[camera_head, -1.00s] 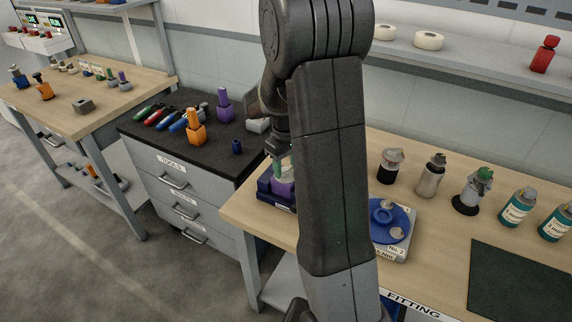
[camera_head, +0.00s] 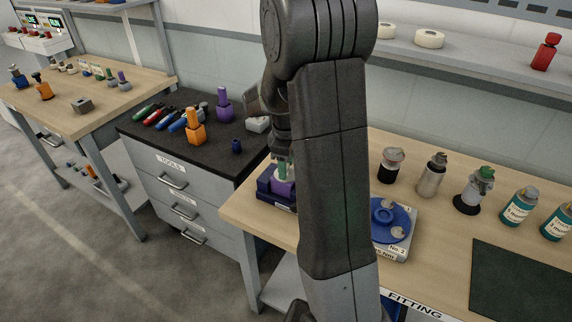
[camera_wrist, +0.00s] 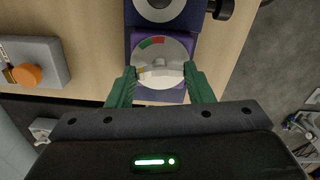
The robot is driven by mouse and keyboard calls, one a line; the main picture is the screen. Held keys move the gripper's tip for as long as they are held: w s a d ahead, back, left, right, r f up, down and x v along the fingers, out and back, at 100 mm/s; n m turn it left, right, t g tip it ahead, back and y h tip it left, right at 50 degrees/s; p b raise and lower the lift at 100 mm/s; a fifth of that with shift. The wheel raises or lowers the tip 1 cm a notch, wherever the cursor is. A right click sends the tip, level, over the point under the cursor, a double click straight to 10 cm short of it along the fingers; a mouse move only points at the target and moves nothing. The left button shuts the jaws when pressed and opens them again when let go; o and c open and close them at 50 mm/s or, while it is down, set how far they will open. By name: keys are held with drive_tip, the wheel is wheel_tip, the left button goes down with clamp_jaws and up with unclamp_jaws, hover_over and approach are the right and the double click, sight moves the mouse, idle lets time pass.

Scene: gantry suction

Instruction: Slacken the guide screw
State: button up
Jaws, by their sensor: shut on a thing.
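In the wrist view, a pale round disc (camera_wrist: 162,52) with a red and green arc sits on a purple block (camera_wrist: 177,96). A light bar-shaped grip, which looks like the guide screw (camera_wrist: 160,76), lies across the disc. My gripper (camera_wrist: 160,74) has its green fingers at the two ends of this bar and is shut on it. In the head view, the purple block (camera_head: 284,187) stands on a dark blue base (camera_head: 275,198) on the bench, with my gripper's green finger (camera_head: 282,166) over it. My arm hides the right part of it there.
A blue round fixture (camera_head: 391,222) on a grey plate stands right of my arm.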

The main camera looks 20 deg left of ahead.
drive_tip(key=shift+n, duration=0.6)
drive_tip(key=o, duration=1)
drive_tip(key=shift+r, duration=0.1)
wheel_tip(320, 180, up, 14)
drive_tip(key=b, duration=0.1)
drive_tip(key=shift+f, duration=0.25)
wheel_tip(320, 180, down, 14)
drive_tip(key=shift+r+p, duration=0.15)
drive_tip(key=shift+p, duration=0.3)
drive_tip(key=shift+r, duration=0.15)
